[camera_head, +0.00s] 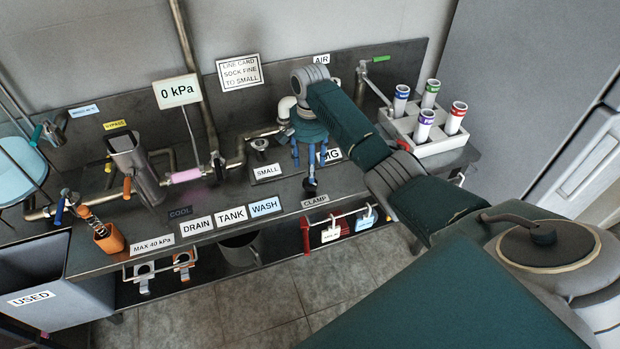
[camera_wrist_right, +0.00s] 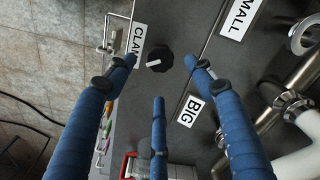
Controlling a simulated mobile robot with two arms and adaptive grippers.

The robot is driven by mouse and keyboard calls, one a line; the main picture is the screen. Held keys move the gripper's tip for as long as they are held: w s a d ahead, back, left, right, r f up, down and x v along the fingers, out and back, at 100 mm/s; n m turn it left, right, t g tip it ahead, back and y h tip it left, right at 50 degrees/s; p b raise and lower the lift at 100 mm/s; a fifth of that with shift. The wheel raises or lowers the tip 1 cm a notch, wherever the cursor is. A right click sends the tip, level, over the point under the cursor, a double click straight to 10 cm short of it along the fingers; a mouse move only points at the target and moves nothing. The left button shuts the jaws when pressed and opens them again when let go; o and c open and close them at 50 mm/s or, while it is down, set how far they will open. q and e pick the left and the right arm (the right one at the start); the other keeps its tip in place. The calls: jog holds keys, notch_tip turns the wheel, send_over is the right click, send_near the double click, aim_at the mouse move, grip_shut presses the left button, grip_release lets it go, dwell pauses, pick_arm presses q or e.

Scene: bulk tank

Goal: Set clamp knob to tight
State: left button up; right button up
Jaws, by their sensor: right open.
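The clamp knob is a black dial (camera_head: 309,185) on the bench's front part, just behind the CLAMP label (camera_head: 315,200). In the right wrist view the knob (camera_wrist_right: 159,60) shows a white pointer mark turned toward the CLAMP label (camera_wrist_right: 136,44). I cannot read any setting marks around it. My right gripper (camera_head: 307,163) hangs fingers-down over the knob in the head view. In the right wrist view its three blue fingers (camera_wrist_right: 160,72) are spread around the knob, apart from it and holding nothing. My left gripper is not in view.
A SMALL label (camera_head: 268,171) and a BIG label (camera_wrist_right: 190,110) lie near the knob. Pipes (camera_wrist_right: 298,105) run behind it.

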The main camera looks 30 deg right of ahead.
notch_tip(320, 180, down, 7)
jog(key=shift+r, duration=0.1)
dwell(0.3)
jog(key=c, duration=1.1)
